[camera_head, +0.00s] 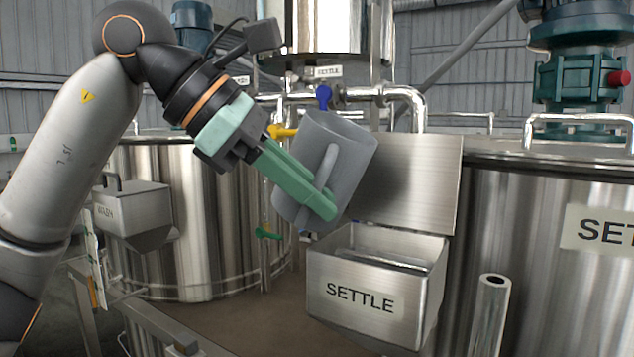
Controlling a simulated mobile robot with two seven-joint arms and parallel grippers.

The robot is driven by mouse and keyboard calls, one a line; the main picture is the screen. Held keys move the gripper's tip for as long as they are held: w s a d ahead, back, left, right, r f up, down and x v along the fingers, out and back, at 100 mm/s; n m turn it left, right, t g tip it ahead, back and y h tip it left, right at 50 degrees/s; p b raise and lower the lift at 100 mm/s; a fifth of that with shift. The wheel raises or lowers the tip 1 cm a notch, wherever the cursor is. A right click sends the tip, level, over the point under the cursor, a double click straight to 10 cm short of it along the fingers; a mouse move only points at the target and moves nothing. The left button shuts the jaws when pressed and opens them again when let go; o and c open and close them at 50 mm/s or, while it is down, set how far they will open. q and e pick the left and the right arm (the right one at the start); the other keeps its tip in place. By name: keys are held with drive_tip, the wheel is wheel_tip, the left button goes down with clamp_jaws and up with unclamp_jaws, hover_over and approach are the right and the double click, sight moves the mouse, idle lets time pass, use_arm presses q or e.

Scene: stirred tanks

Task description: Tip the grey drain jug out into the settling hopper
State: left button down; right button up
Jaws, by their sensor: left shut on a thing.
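The grey drain jug (350,150) is held in the air in the middle of the view, tilted. My left gripper (322,200) is shut on the jug, with its green fingers at the jug's pale handle. The settling hopper (325,276) is a steel box with an open top and a SETTLE label, below and slightly right of the jug. The jug's lower end is just above the hopper's back left rim; I cannot tell whether they touch. The jug's inside is hidden, and no stream shows. My right gripper is not in view.
A steel plate (425,185) rises behind the hopper. A second hopper (135,210) hangs at the left by a steel tank (190,240). A large tank (560,280) stands at the right, with an upright pipe (490,315) before it. Valves with blue (324,97) and yellow (283,131) handles are behind the jug.

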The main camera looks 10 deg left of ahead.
use_arm(q)
drive_tip(key=shift+w+a+r+m+y+p, duration=0.15)
drive_tip(key=shift+a+m+y+p, duration=0.2)
drive_tip(key=shift+y+p, duration=0.3)
drive_tip(key=shift+a+f+m+t+y, duration=0.15)
drive_tip(key=shift+f+m+t+y, duration=0.3)
drive_tip(key=shift+y, duration=0.7)
drive_tip(key=shift+w+a+f+t+y, duration=0.1)
drive_tip(key=shift+a+f+t+y, duration=0.25)
drive_tip(key=shift+y, duration=0.15)
drive_tip(key=y, duration=0.1)
drive_tip(key=m+t+y, duration=0.1)
drive_tip(key=shift+w+a+f+y, duration=0.1)
drive_tip(key=shift+f+y, duration=0.2)
drive_tip(key=shift+f, duration=0.1)
drive_tip(key=y, duration=0.1)
drive_tip(key=m+t+y, duration=0.1)
drive_tip(key=shift+r+y, duration=0.3)
drive_tip(key=shift+r, duration=0.1)
drive_tip(key=shift+t+y, duration=0.3)
drive_tip(key=shift+y, duration=0.1)
drive_tip(key=shift+r+m+t+y, duration=0.3)
drive_tip(key=shift+r+m+y, duration=0.1)
drive_tip(key=shift+y, duration=0.2)
drive_tip(key=shift+r+m+t+y, duration=0.3)
drive_tip(key=shift+r+t+y, duration=0.1)
drive_tip(key=shift+y, duration=0.2)
drive_tip(key=shift+d+r+m+t+y, duration=0.3)
drive_tip(key=shift+d+r+t+y, duration=0.1)
drive_tip(key=shift+r+y, duration=0.15)
